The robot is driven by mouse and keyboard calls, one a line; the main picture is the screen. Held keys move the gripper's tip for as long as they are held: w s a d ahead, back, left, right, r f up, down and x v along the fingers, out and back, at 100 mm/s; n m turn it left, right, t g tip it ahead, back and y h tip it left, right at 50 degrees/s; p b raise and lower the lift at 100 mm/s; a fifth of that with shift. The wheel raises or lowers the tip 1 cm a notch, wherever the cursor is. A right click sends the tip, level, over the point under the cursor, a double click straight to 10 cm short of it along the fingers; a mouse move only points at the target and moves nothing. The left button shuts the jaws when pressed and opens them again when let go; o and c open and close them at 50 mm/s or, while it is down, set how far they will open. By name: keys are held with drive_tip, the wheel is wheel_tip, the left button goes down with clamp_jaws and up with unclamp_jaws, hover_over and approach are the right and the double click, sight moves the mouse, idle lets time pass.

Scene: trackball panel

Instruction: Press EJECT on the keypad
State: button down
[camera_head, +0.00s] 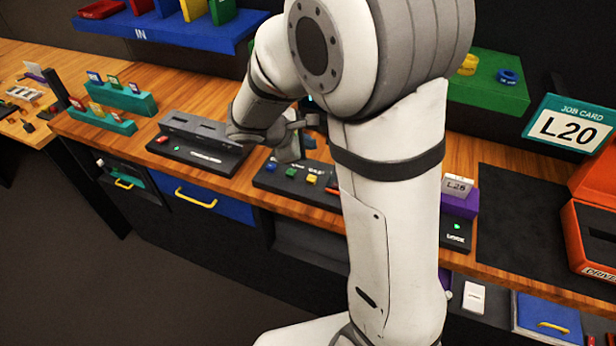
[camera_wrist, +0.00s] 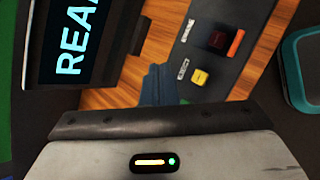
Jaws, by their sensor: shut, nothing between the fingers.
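The dark keypad panel (camera_head: 282,186) lies on the wooden bench, with green (camera_head: 290,172) and yellow (camera_head: 311,179) buttons; my arm covers its right part. In the wrist view the panel (camera_wrist: 212,62) shows a yellow button (camera_wrist: 200,76) and a dark button (camera_wrist: 217,41) beside an orange bar (camera_wrist: 236,43). My gripper (camera_head: 290,152) is just above the back of the panel. In the wrist view its fingers (camera_wrist: 157,85) are shut and empty, left of the yellow button. I cannot tell whether they touch anything.
A screen (camera_wrist: 75,40) stands at the upper left in the wrist view. A grey slotted unit (camera_head: 200,140) lies left of the panel. At right are a purple block (camera_head: 460,203), a job card (camera_head: 570,128) reading L20 and an orange box (camera_head: 590,225).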

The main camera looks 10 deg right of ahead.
drive_tip(key=shift+f, duration=0.1)
drive_tip(key=b, duration=0.6)
hover_over(308, 180)
wheel_tip(308, 180, down, 8)
drive_tip(key=shift+r, duration=0.1)
drive_tip(key=shift+f+b, duration=0.3)
drive_tip(key=shift+f, duration=0.1)
drive_tip(key=shift+f, duration=0.1)
idle(1.3)
drive_tip(key=shift+f+b, duration=0.3)
drive_tip(key=shift+b, duration=0.25)
drive_tip(key=shift+f+b, duration=0.5)
idle(0.4)
drive_tip(key=shift+r, duration=0.1)
idle(0.3)
drive_tip(key=shift+r+p, duration=0.6)
drive_tip(key=shift+r, duration=0.2)
